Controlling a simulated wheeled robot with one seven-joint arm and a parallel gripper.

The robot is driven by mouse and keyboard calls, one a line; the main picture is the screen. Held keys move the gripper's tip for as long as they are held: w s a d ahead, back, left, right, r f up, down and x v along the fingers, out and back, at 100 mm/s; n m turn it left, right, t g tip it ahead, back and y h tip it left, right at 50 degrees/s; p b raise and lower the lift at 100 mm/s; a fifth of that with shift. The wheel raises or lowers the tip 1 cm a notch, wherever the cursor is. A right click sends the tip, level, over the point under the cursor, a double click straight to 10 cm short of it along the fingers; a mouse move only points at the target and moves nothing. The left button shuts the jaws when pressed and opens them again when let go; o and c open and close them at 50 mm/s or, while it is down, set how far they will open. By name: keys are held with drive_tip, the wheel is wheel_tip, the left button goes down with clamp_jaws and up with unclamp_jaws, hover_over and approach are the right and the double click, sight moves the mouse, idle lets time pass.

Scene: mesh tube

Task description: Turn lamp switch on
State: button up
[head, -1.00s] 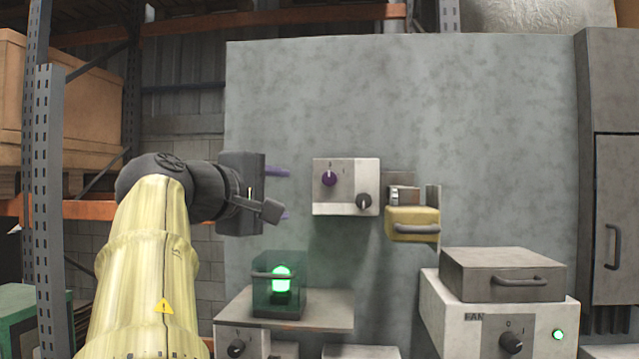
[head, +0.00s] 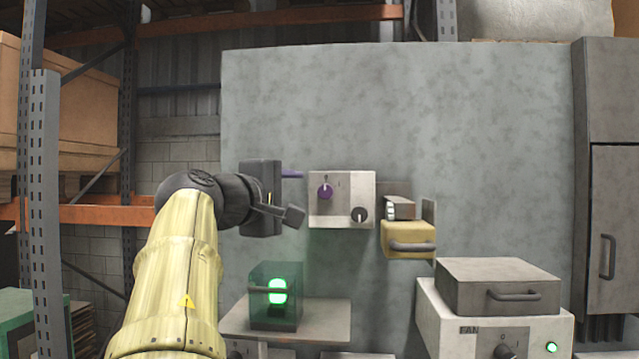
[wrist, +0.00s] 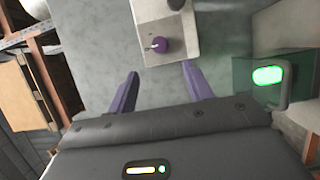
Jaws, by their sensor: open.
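A pale switch box (head: 343,222) on the grey wall panel carries a purple knob (head: 325,192) and a black knob (head: 360,215). Its labels are too small to read, so I cannot tell which is the lamp switch. My gripper (wrist: 160,72) is open and empty. Its purple fingers point at the box, and the purple knob (wrist: 160,45) shows between and beyond the tips, apart from them. In the head view my gripper is just left of the box, its lower finger mostly hidden. A green lamp (head: 278,291) glows inside a glass case on a shelf below.
A yellow handled cover (head: 408,241) sits right of the switch box. A box marked FAN (head: 455,305), with a grey handled case (head: 497,287) on top, stands lower right. The shelf (head: 330,318) lies below my gripper. The wall above the box is clear.

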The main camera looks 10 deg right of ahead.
sight(322, 193)
drive_tip(key=p+x, duration=0.5)
drive_tip(key=x, duration=0.4)
drive_tip(key=shift+w+d+r, duration=0.15)
drive_tip(key=shift+w+d, duration=0.1)
drive_tip(key=shift+w, duration=0.05)
drive_tip(key=shift+w+d, duration=0.25)
drive_tip(key=shift+w, duration=0.1)
drive_tip(key=shift+f, duration=0.2)
drive_tip(key=shift+s, duration=0.1)
drive_tip(key=shift+c, duration=0.4)
drive_tip(key=c, duration=0.9)
